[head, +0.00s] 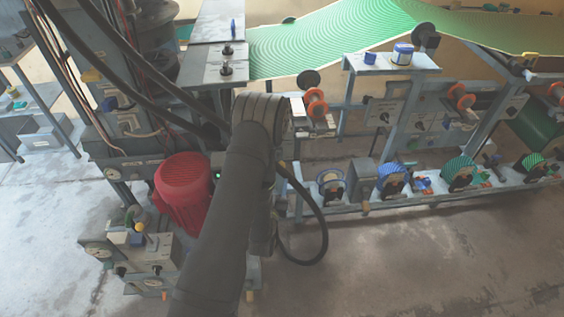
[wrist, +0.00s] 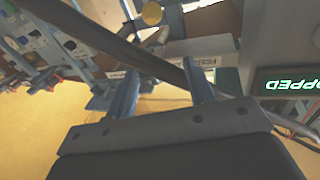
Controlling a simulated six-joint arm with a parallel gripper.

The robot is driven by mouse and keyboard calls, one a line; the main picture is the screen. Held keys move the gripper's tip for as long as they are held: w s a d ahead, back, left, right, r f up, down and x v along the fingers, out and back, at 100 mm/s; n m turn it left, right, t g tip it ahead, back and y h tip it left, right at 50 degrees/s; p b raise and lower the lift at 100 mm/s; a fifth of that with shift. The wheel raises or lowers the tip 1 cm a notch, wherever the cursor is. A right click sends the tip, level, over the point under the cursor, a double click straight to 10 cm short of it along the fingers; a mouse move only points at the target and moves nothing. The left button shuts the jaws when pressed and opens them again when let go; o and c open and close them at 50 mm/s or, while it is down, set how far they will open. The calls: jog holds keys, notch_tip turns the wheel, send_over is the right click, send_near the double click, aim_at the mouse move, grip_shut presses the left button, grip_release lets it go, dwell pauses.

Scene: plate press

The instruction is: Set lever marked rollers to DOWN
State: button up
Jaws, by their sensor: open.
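My gripper (wrist: 163,88) shows in the wrist view with its two grey fingers apart and nothing seen between them. A pale label plate (wrist: 203,62) with dark lettering lies just beyond the right finger; I cannot read it. A round yellow-tan knob (wrist: 152,13) stands above and beyond the fingertips, apart from them. I cannot tell whether it belongs to the rollers lever. A dark bar or hose (wrist: 110,45) crosses beyond the fingers. In the head view my arm hides the gripper and what is in front of it. The rollers lever's position cannot be made out.
A display (wrist: 290,84) showing upside-down "OPPED" is right of the gripper. In the head view a red motor (head: 183,190) stands left of my arm. A green web (head: 330,40) runs behind, and a rail (head: 420,200) with several rollers lies right. Bare floor is in front.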

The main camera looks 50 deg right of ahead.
notch_tip(320, 180, down, 4)
jog(key=s+a, duration=0.2)
jog(key=a, duration=0.1)
jog(key=shift+y, duration=0.3)
jog(key=x, duration=1.7)
jog(key=shift+w+d, duration=0.2)
grip_shut()
